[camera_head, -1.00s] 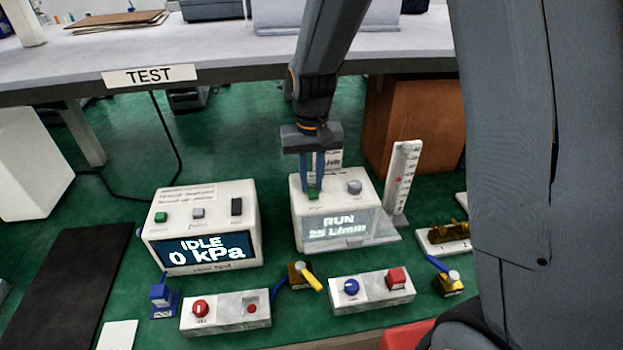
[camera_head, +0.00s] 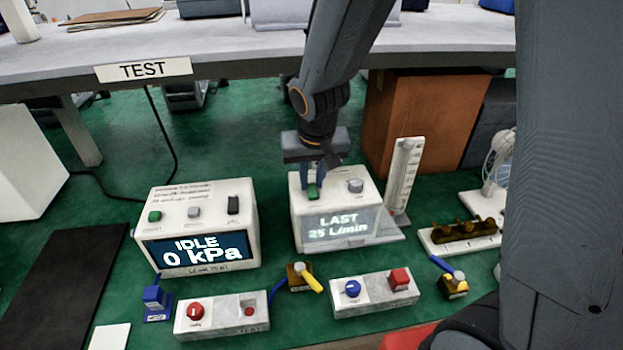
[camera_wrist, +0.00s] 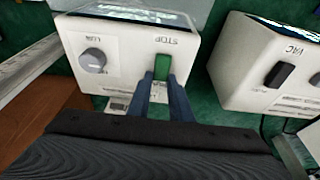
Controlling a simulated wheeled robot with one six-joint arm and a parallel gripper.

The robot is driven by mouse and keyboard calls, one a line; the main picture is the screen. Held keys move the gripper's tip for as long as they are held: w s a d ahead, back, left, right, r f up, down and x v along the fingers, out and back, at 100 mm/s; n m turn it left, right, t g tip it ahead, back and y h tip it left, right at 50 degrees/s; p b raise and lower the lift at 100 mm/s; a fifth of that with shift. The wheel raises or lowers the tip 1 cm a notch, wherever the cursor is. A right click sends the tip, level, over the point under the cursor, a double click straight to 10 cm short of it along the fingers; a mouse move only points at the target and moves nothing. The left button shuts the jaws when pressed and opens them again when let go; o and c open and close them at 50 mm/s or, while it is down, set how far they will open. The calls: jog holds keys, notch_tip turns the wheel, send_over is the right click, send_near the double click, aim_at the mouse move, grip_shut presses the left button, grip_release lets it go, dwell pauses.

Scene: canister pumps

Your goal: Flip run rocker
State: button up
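The right white pump box (camera_head: 348,206) stands on the green floor with a lit display reading "LAST 25 L/min". A green rocker (camera_head: 313,193) and a grey knob (camera_head: 355,186) are on its top. In the wrist view the green rocker (camera_wrist: 162,66) has "STOP" printed beside its far end. My gripper (camera_head: 312,182) points down at this rocker. My gripper's two fingers (camera_wrist: 163,82) are slightly apart, with a narrow gap at the rocker's near end. I cannot tell if they touch it.
A white scale stand (camera_head: 403,176) is right of the box. A table edge (camera_head: 240,66) and a brown box (camera_head: 425,125) are behind.

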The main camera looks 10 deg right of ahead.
aim_at(313, 194)
jog(key=o, duration=0.5)
jog(key=shift+c, duration=0.2)
jog(key=b+v, duration=0.1)
jog(key=v, duration=0.7)
jog(key=shift+f, duration=0.1)
